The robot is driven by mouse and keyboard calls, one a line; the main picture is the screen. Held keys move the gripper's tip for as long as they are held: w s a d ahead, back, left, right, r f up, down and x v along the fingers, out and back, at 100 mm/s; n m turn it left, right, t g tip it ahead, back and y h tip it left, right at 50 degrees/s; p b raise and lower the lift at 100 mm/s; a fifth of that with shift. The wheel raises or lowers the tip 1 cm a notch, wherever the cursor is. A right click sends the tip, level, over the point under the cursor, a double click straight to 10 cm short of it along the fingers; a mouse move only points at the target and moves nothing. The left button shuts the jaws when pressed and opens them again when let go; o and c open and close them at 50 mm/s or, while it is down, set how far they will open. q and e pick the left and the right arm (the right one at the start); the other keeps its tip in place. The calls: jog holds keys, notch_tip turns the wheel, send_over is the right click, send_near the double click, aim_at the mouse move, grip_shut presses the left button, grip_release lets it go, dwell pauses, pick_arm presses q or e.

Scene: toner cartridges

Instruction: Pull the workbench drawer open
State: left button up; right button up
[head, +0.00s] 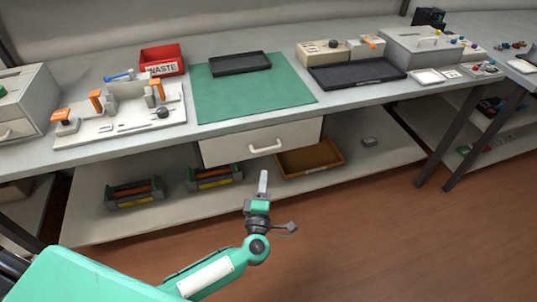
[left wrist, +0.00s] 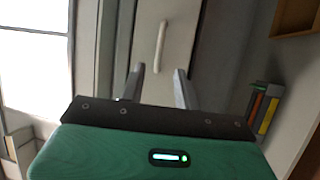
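The workbench drawer (head: 232,149) is a white front under the bench top, below the green mat, and looks closed. Its pale bar handle (head: 266,148) sits at the middle of the front. My left gripper (head: 263,183) is below and in front of the handle, apart from it. In the left wrist view the two fingers (left wrist: 160,85) are spread with nothing between them, and the handle (left wrist: 161,42) lies ahead, between the lines of the fingers. My right gripper shows in neither view.
The bench top holds a green mat (head: 284,92), a red waste bin (head: 162,59), a white fixture board (head: 104,128) and dark trays. The lower shelf bears toner cartridges (head: 134,193) and a brown tray (head: 311,158). The floor in front of the bench is clear.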

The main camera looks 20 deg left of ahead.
aim_at(267, 153)
pick_arm(q)
jog(key=x, duration=1)
jog(key=shift+w+r, duration=0.1)
jog(key=shift+w, duration=0.15)
grip_shut()
